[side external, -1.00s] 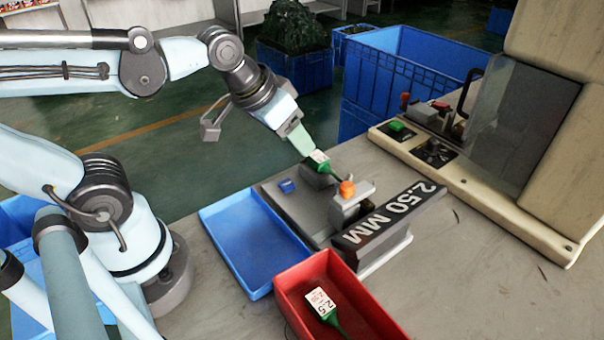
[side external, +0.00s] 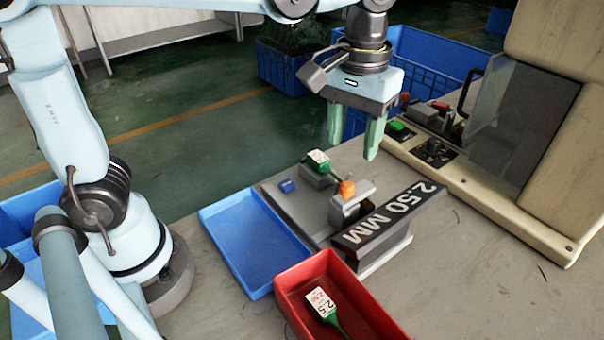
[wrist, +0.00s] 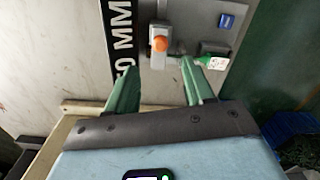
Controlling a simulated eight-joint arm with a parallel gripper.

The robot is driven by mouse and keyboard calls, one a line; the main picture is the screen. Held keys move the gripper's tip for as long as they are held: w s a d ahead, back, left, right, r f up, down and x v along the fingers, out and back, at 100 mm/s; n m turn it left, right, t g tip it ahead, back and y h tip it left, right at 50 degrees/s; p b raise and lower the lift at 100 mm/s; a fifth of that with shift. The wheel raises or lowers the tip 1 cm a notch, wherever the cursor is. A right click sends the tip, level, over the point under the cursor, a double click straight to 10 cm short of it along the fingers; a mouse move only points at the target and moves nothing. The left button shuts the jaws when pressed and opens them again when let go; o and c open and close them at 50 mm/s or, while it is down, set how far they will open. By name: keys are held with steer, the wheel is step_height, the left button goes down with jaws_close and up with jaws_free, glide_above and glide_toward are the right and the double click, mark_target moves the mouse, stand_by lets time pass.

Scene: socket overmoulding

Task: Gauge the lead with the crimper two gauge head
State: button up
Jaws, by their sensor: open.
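A green lead with a white tag (side external: 318,158) rests on the grey gauge head (side external: 285,213); in the wrist view its tag (wrist: 213,63) shows beside a grey block. The head carries an orange knob (side external: 347,188), a blue button (side external: 287,186) and a black "2.50 MM" sign (side external: 390,218). My gripper (side external: 370,150) points down with its green fingers apart and nothing between them. It is above and to the right of the lead, clear of it. In the wrist view the open fingers (wrist: 155,80) hang over the head's edge.
A red bin (side external: 300,280) in front holds another lead tagged 2.5 (side external: 322,304). An empty blue tray (side external: 250,240) lies left of the gauge head. A beige machine with a clear guard (side external: 520,110) stands at the right. Bare table lies at the front right.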

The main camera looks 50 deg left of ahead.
mark_target(348, 184)
step_height(348, 184, down, 10)
steer(key=shift+r, duration=0.15)
stand_by(0.3)
jaws_close()
stand_by(0.4)
